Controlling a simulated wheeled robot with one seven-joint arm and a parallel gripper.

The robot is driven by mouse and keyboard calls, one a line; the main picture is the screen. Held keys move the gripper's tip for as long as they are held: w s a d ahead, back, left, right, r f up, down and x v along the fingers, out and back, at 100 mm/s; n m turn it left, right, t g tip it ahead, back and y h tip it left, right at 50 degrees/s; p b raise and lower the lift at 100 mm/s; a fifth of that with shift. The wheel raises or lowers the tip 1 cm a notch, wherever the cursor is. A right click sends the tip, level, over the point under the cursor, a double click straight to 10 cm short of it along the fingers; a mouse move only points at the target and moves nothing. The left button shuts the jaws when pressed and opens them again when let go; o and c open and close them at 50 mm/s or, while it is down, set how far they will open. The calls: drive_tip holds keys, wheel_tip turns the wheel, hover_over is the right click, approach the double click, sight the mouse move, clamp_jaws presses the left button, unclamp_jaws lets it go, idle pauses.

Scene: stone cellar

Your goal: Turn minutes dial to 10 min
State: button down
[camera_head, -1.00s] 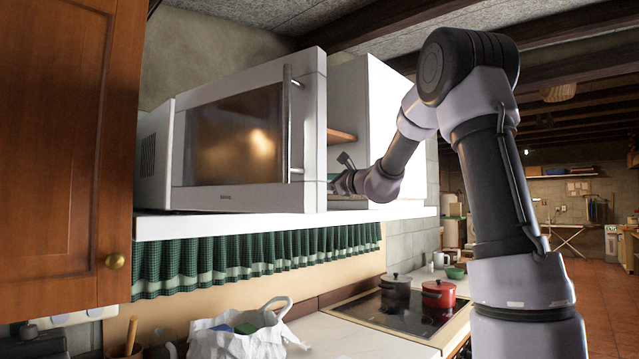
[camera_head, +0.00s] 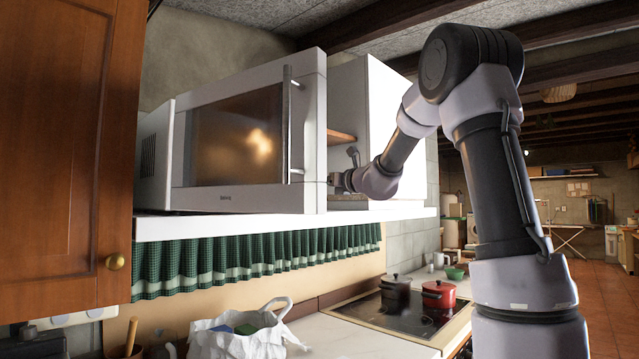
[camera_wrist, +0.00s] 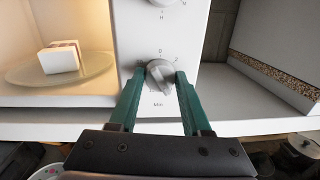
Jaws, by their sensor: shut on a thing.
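The white microwave (camera_head: 165,190) stands on the shelf with its door shut and its window lit. In the wrist view, the minutes dial (camera_wrist: 160,77) is a grey round knob with a raised grip, above the label "Min". My gripper (camera_wrist: 162,80) has its green fingers on both sides of this dial and is shut on it. In the head view my gripper (camera_head: 340,181) is at the microwave's right side, and the dial is hidden there. The exact dial setting is too small to read.
A second dial (camera_wrist: 163,2) sits above, cut by the frame edge. A white and red block (camera_wrist: 60,57) rests on the glass plate (camera_wrist: 70,72) inside. An open cupboard (camera_head: 370,125) is right of the microwave. Pots (camera_head: 438,294) stand on the hob below.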

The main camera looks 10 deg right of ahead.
drive_tip(key=shift+f, duration=0.1)
idle(0.3)
drive_tip(key=shift+c, duration=1.8)
unclamp_jaws()
drive_tip(key=shift+s, duration=0.1)
drive_tip(key=v, duration=1)
drive_tip(key=shift+s+d, duration=0.2)
drive_tip(key=shift+s, duration=0.05)
